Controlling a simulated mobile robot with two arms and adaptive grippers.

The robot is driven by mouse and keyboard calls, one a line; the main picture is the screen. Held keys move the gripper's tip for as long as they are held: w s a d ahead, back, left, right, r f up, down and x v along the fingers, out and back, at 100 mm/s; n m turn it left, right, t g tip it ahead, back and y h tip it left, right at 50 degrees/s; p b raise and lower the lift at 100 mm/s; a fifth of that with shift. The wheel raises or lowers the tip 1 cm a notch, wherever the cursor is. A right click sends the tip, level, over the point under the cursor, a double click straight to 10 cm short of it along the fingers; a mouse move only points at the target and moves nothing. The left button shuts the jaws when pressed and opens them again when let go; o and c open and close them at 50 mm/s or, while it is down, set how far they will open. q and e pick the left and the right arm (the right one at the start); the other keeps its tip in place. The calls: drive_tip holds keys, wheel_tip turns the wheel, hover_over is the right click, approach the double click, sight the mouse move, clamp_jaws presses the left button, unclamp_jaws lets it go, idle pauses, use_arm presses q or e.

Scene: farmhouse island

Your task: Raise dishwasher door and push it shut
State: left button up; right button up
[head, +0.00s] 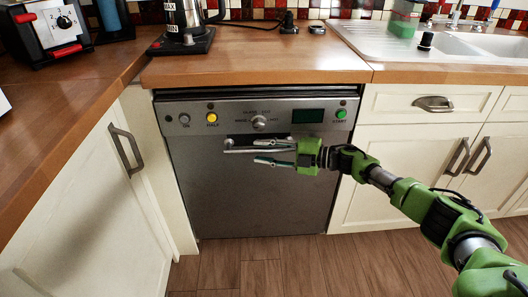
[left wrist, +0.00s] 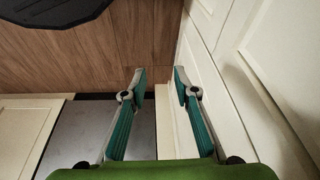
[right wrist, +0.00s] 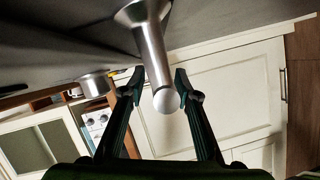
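The steel dishwasher door (head: 250,200) stands upright under the counter, its face close to flush with the cabinets. A dark gap shows along its top; I cannot tell whether it is fully shut. Its bar handle (head: 240,150) sits below the control panel. My right gripper (head: 262,151) is at the handle, fingers pointing left. In the right wrist view, a metal bar (right wrist: 152,55) with a rounded end reaches between the spread fingers; a firm grip does not show. My left gripper (left wrist: 159,78) is open and empty above a steel surface (left wrist: 95,135) and pale cabinet fronts.
A wooden counter (head: 260,62) lies above the door, with a kettle (head: 183,20) and a toaster (head: 48,30) on it. Cream cabinets stand on both sides, the left one (head: 105,190) angled close by. The wooden floor (head: 290,265) in front is clear.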

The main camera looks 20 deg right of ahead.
drive_tip(key=v, duration=1.2)
